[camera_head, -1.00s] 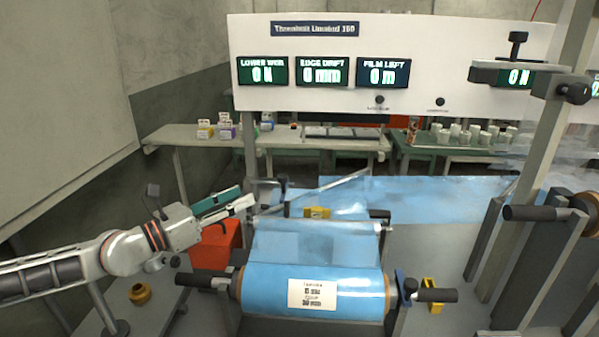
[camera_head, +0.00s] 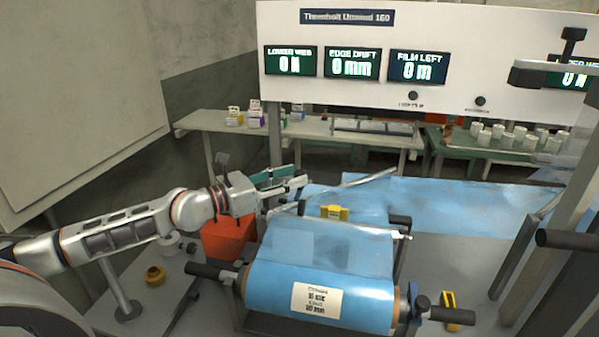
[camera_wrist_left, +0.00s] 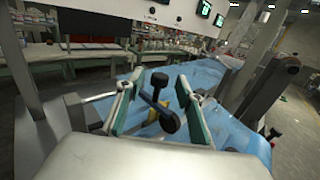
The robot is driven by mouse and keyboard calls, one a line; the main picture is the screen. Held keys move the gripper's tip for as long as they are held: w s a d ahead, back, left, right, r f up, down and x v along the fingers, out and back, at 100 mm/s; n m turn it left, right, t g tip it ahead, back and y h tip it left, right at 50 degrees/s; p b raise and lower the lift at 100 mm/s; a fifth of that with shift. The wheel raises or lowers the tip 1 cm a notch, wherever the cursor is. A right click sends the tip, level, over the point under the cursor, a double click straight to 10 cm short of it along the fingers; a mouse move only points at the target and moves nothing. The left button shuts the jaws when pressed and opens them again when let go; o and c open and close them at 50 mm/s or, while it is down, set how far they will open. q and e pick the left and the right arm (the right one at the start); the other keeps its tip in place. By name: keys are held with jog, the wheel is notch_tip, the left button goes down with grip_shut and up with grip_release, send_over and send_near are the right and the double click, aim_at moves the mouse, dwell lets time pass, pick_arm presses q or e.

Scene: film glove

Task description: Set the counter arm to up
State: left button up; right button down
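My left gripper (camera_head: 290,184) is open, above the far left side of the blue film roll (camera_head: 315,290). In the left wrist view its two green-backed fingers (camera_wrist_left: 158,104) stand apart. A dark lever with a round black end (camera_wrist_left: 168,120) and a black knob (camera_wrist_left: 159,80) show in the gap between them; this may be the counter arm, but no label shows. I cannot tell whether a finger touches it. In the head view the gripper hides this spot. A pale slanted bar (camera_head: 350,184) lies just right of the fingertips. My right gripper is not in view.
A display panel (camera_head: 430,45) stands behind. A yellow bracket (camera_head: 335,212) sits beyond the roll. An orange bin (camera_head: 228,238) is below my left wrist. Black handles (camera_head: 450,314) stick out beside the roll. A post (camera_head: 575,200) stands at the right.

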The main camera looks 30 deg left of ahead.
aim_at(300, 172)
pick_arm(q)
jog(key=shift+x, duration=1.45)
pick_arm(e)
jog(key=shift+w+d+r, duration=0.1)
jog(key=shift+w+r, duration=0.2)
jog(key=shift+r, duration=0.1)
pick_arm(q)
grip_shut()
jog(key=shift+w, duration=0.1)
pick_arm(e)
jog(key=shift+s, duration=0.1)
